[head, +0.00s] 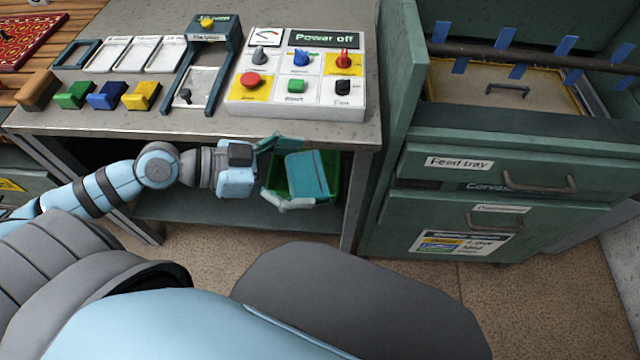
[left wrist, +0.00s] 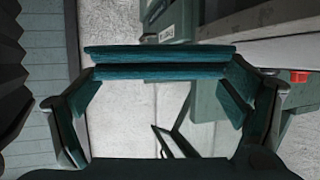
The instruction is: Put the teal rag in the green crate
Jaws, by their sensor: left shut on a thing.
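The teal rag (head: 308,175) is a folded, flat pad in the head view. My left gripper (head: 297,173) is shut on it, one finger above and one below it in the picture. In the left wrist view the rag (left wrist: 160,62) spans between the two fingers. The green crate (head: 334,165) is on the shelf under the bench, behind the rag in the head view. The rag and gripper hide most of the crate, and I cannot tell how far the rag is from its rim. My right gripper is not in view.
The bench top (head: 300,129) overhangs the crate, with a control panel (head: 295,85) on it. A bench leg (head: 357,195) and a green drawer cabinet (head: 470,205) stand to the right. The lower shelf (head: 180,207) has bare room left of the crate.

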